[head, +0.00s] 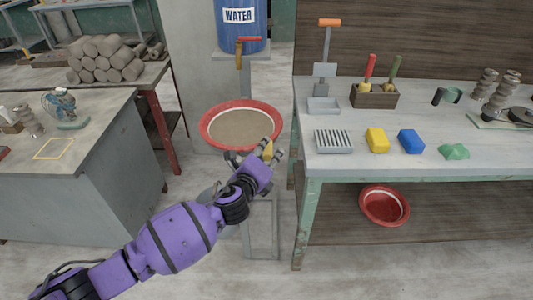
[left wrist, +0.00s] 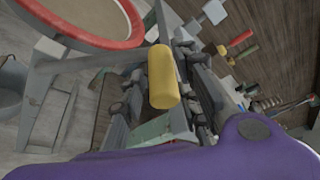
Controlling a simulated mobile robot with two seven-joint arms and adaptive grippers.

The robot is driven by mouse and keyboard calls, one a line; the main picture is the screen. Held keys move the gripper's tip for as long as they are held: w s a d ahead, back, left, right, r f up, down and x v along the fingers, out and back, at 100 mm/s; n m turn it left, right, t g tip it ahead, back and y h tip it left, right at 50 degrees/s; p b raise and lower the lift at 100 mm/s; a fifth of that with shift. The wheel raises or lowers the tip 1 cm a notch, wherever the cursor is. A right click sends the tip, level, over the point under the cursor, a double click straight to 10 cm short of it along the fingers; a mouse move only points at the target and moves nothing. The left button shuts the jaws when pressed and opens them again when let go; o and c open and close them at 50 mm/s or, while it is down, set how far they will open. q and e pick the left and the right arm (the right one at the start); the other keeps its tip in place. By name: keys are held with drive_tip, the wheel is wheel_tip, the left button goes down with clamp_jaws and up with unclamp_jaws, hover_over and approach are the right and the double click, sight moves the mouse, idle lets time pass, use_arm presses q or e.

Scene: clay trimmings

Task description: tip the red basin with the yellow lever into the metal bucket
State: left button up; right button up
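The red basin (head: 207,121) sits level on its stand under the water barrel, with grey-brown matter inside. Its rim also shows in the left wrist view (left wrist: 132,22). The yellow lever (head: 267,149) is at the basin's front right. In the left wrist view the lever (left wrist: 161,77) lies between the fingers of my left gripper (left wrist: 163,82). I cannot tell if both fingers press on it. A grey metal bucket (left wrist: 9,88) shows partly at the left edge of the left wrist view; in the head view my left arm largely covers that area. My right gripper is not in view.
A workbench (head: 316,164) with a yellow block, a blue block and tools stands close on the right. Another red basin (head: 366,210) is beneath it. A grey table (head: 110,125) stands left. The blue water barrel (head: 240,32) is behind the basin.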

use_arm(q)
clamp_jaws()
drive_tip(key=shift+f, duration=0.1)
drive_tip(key=shift+a, duration=0.15)
drive_tip(key=a+r+n+t+h+b, duration=0.1)
drive_tip(key=a+r+n, duration=0.2)
drive_tip(key=a+n, duration=0.2)
drive_tip(key=shift+a+t+h+b, duration=0.3)
drive_tip(key=shift+a, duration=1.05)
drive_tip(key=shift+r, duration=0.1)
drive_tip(key=shift+s, duration=0.1)
drive_tip(key=shift+o, duration=1.9)
unclamp_jaws()
drive_tip(key=shift+r, duration=0.15)
